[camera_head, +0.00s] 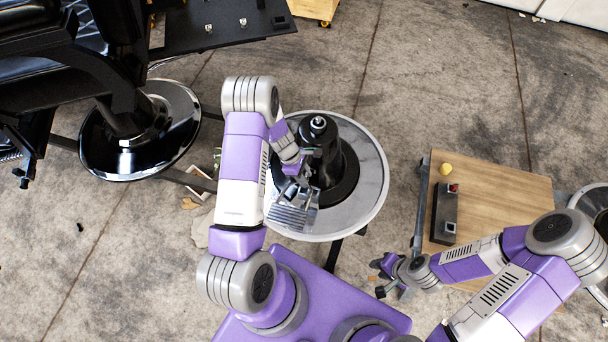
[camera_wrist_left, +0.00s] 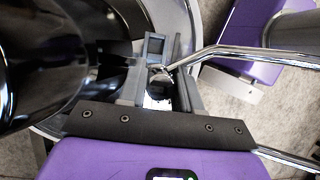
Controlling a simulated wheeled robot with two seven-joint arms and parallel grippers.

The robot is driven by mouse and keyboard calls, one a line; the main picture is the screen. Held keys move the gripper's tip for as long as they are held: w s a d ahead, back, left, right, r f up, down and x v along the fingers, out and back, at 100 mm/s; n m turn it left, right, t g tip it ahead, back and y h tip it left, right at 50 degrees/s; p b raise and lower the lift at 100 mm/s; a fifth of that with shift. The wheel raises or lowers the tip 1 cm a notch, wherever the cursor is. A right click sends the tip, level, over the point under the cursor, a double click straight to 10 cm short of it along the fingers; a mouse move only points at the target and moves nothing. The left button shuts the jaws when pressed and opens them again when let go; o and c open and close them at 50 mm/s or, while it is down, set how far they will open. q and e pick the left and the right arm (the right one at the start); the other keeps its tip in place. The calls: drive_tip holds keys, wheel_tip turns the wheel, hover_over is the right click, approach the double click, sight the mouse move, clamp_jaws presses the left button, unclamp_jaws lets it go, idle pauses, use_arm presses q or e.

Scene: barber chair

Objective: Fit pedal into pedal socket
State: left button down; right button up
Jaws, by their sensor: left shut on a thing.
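The pedal (camera_head: 289,215) is a shiny metal piece with a ridged plate. My left gripper (camera_head: 296,183) is shut on it beside the black column (camera_head: 327,150) of the round chair base. In the left wrist view, the fingers of my left gripper (camera_wrist_left: 162,88) close around the pedal's chrome rod (camera_wrist_left: 222,50), which runs off to the right. The pedal socket cannot be clearly made out; the gripper and column crowd that spot. My right gripper (camera_head: 388,276) is near the wooden board's lower left corner, apart from the pedal, and its opening is too small to judge.
The round base's metal disc (camera_head: 371,175) surrounds the column. A wooden board (camera_head: 505,205) at right carries a black box (camera_head: 445,213) with a red button and a yellow knob (camera_head: 446,169). A black barber chair (camera_head: 125,95) stands upper left. Concrete floor lies open above the board.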

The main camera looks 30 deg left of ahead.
use_arm(q)
drive_tip(key=shift+f+b, duration=2.65)
drive_tip(key=shift+f, duration=0.8)
drive_tip(key=shift+f+b, duration=0.3)
drive_tip(key=shift+f, duration=0.1)
drive_tip(key=c, duration=0.7)
unclamp_jaws()
wheel_tip(320, 180, up, 8)
drive_tip(key=p, duration=0.6)
